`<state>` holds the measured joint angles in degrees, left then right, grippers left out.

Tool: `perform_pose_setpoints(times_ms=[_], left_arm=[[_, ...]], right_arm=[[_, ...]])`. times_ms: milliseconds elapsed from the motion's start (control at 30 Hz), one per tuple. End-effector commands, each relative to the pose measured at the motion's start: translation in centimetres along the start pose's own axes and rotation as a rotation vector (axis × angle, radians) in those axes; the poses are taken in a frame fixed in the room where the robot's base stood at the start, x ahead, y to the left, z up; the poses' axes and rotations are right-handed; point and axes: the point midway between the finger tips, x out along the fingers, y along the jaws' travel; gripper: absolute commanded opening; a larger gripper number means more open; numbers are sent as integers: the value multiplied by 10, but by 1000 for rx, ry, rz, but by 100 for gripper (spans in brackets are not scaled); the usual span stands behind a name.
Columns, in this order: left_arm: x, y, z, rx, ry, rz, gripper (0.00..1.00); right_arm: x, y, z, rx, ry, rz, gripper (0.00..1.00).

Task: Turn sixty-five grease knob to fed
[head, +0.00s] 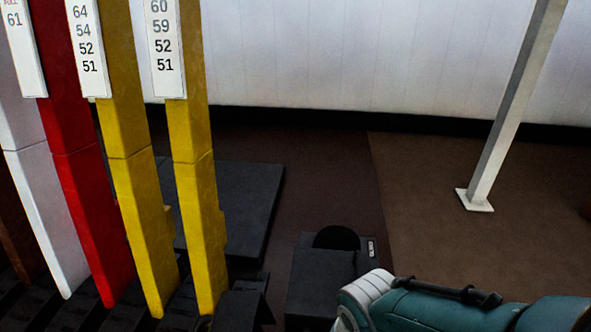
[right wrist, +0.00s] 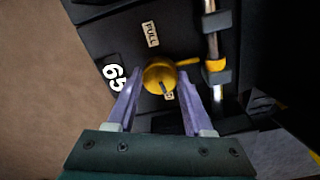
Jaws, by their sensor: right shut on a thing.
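The yellow knob (right wrist: 159,74) sits on a dark panel (right wrist: 105,35) in the right wrist view, with a yellow pointer arm reaching to the right. My right gripper (right wrist: 160,80) is shut on the knob, one purple finger on each side. In the head view only my teal right arm shows at the bottom right. My left gripper is not in view.
Tall levers, white (head: 45,210), red (head: 85,215) and two yellow (head: 195,220), stand at the left in the head view. A dark box (head: 315,285) is low in the middle. A metal rod (right wrist: 211,45) runs right of the knob. A post (head: 505,110) stands behind.

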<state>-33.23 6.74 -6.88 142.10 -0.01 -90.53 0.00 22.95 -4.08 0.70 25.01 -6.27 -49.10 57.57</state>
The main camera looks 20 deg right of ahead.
Motion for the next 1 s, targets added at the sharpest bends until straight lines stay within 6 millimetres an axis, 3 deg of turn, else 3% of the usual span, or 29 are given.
perform_pose_setpoints(times_ms=[300,800,833,1000], left_arm=[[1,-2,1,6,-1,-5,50],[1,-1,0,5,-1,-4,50],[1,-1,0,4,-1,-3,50],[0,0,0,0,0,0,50]], right_arm=[[1,2,0,104,-2,2,0],[1,2,0,123,-2,2,0],[1,2,0,123,-2,2,54],[1,1,0,122,-2,1,73]])
